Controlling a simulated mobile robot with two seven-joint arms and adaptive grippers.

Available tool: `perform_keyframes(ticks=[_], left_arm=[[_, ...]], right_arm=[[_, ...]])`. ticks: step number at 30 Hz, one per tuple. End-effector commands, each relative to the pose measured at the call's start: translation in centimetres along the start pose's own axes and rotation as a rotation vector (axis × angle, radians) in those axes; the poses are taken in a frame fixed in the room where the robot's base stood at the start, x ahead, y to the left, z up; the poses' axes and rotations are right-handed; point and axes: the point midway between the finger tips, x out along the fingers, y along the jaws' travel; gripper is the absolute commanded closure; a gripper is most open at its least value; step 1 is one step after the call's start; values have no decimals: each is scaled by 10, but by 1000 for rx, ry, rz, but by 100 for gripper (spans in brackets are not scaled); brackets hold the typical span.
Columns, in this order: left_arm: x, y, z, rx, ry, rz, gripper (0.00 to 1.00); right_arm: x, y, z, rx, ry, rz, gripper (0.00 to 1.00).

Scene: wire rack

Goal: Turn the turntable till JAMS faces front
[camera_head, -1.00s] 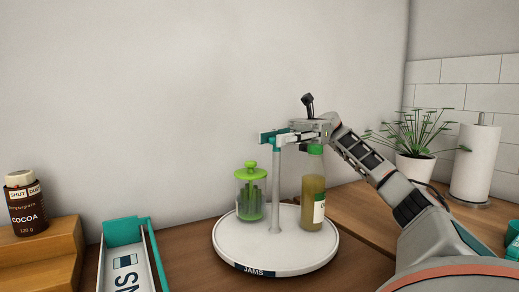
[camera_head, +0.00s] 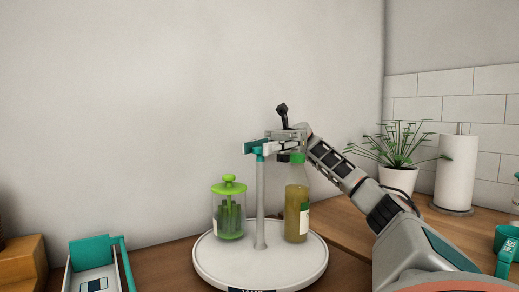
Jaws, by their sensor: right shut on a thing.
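The white round turntable (camera_head: 222,272) stands on the wooden counter. Its dark JAMS label (camera_head: 250,290) is on the front rim near the bottom edge of the picture, mostly cut off. A grey post (camera_head: 261,205) rises from its middle to a teal handle (camera_head: 251,147). My right gripper (camera_head: 272,148) is at the top of the post, shut on the handle. A green-lidded jar (camera_head: 229,212) stands left of the post, and a green-capped bottle (camera_head: 297,208) right of it. My left gripper is not in view.
A teal-and-white tray (camera_head: 93,270) and a wooden step (camera_head: 22,262) are at the left. A potted plant (camera_head: 397,178), a paper roll (camera_head: 456,172) and a teal mug (camera_head: 507,245) are at the right. The wall is behind the turntable.

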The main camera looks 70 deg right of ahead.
Motion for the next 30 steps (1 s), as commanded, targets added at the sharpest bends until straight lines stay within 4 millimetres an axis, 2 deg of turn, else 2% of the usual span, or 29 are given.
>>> perform_keyframes(ticks=[2,3,4,13,17,20,30], left_arm=[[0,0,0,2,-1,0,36],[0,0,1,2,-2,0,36],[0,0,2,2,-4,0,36],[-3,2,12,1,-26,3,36],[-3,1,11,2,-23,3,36],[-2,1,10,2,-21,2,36],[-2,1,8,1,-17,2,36]], right_arm=[[-1,1,3,-6,-3,-1,100],[-1,1,3,-6,-3,-1,68],[-1,1,3,-6,-3,-1,60],[0,0,1,-2,-1,0,60],[0,0,5,-1,0,0,60],[0,0,15,-1,3,-1,60],[0,0,69,0,3,-4,60]])
